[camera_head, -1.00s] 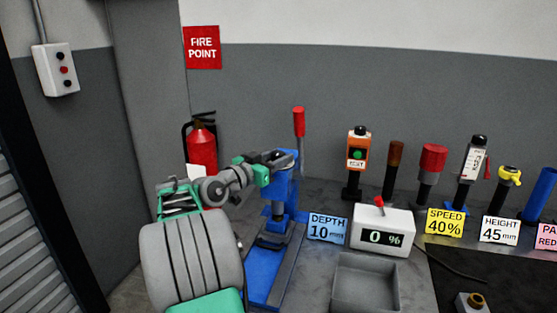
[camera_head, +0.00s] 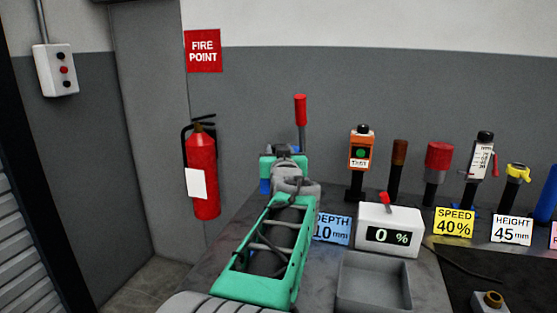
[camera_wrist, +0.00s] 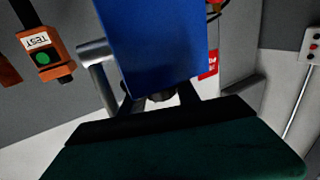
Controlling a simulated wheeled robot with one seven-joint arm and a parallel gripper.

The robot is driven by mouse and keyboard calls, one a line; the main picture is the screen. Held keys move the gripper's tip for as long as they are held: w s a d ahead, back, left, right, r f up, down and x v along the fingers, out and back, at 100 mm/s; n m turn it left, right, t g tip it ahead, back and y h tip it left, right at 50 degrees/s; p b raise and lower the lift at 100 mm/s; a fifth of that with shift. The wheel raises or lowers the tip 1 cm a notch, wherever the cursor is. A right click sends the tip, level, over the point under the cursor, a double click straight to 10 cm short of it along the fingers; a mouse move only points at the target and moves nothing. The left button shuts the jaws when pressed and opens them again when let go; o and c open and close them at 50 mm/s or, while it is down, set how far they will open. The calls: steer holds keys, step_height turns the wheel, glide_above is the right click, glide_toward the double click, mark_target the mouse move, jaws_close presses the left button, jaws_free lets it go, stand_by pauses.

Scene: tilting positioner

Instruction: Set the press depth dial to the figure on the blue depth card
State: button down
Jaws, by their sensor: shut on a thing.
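The blue depth card (camera_head: 334,229) stands on the bench in the head view, its left edge hidden by my arm; it reads 10 mm. The blue press (camera_head: 265,186) is mostly hidden behind my arm there; its red-tipped lever (camera_head: 300,110) rises above. In the wrist view the blue press body (camera_wrist: 155,40) fills the middle. My gripper (camera_wrist: 160,94) is at the press, shut on a dark round part (camera_wrist: 160,98), which appears to be the depth dial. Its scale and setting cannot be seen.
A white display box (camera_head: 388,242) reads 0 %, with a grey tray (camera_head: 374,285) before it. Yellow speed (camera_head: 454,222) and white height (camera_head: 512,230) cards stand to the right. An orange test unit (camera_head: 360,150) stands behind. A fire extinguisher (camera_head: 203,175) hangs at left.

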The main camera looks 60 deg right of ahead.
steer(key=shift+s+f+n+t+y+b, duration=0.1)
steer(key=shift+n+t+y+b, duration=0.75)
steer(key=shift+t, duration=0.45)
steer(key=shift+n, duration=0.25)
steer(key=c, duration=0.9)
jaws_free()
